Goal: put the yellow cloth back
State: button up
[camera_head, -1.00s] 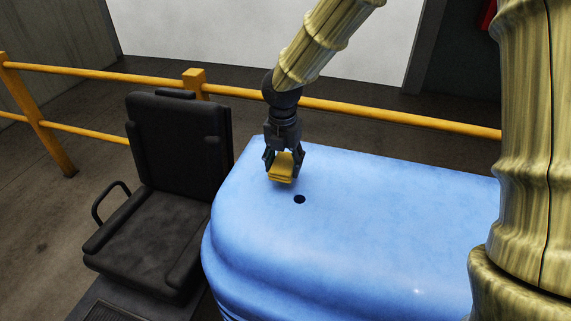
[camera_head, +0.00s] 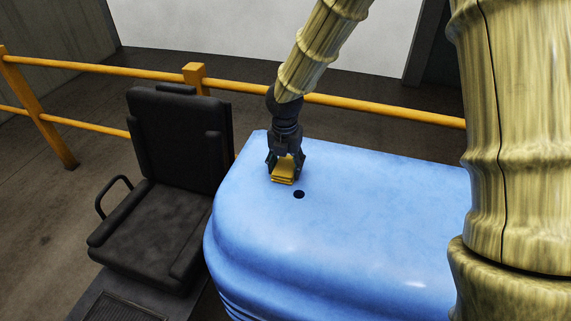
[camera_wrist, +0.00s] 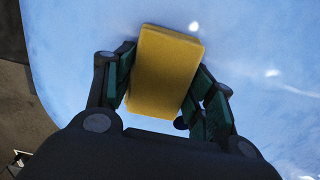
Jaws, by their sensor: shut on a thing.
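The yellow cloth (camera_head: 283,171) is a folded, block-like bundle held in my gripper (camera_head: 286,168) over the blue surface (camera_head: 370,220), near its far left end. It also shows in the wrist view (camera_wrist: 165,72), between the two green-padded fingers of my gripper (camera_wrist: 162,85), with its far end sticking out past them. The fingers are shut on its sides. In the head view the cloth's lower edge is very close to the blue top; I cannot tell whether it touches.
A small dark hole (camera_head: 299,194) is in the blue top just in front of the cloth. A black seat (camera_head: 165,190) stands to the left of it. A yellow railing (camera_head: 390,112) runs behind. The rest of the blue top is clear.

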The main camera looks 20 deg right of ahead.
aim_at(285, 167)
jog(key=o, duration=1)
jog(key=shift+r, duration=0.1)
jog(key=r+b, duration=0.1)
jog(key=r, duration=0.3)
jog(key=r+b, duration=0.1)
jog(key=r, duration=0.3)
jog(key=r+b, duration=0.1)
jog(key=r, duration=0.3)
jog(key=shift+s+a, duration=0.15)
jog(key=shift+s, duration=0.2)
